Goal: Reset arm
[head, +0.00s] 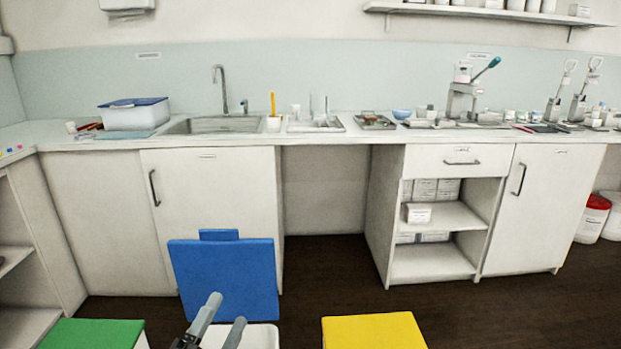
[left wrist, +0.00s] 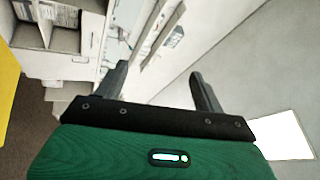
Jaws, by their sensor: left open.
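My left gripper (head: 227,310) shows at the bottom of the head view, in front of a white bin with a raised blue lid. Its two grey fingers stand apart with nothing between them. In the left wrist view the gripper (left wrist: 157,76) also shows open and empty, its dark fingers spread in front of a tilted view of the room. My right gripper is in neither view.
The blue lid (head: 225,278) stands upright behind the white bin (head: 262,337). A green-lidded bin (head: 92,334) is at left, a yellow-lidded one (head: 373,331) at right. A long counter (head: 340,137) with sink and lab tools runs behind. Dark floor is bare at right.

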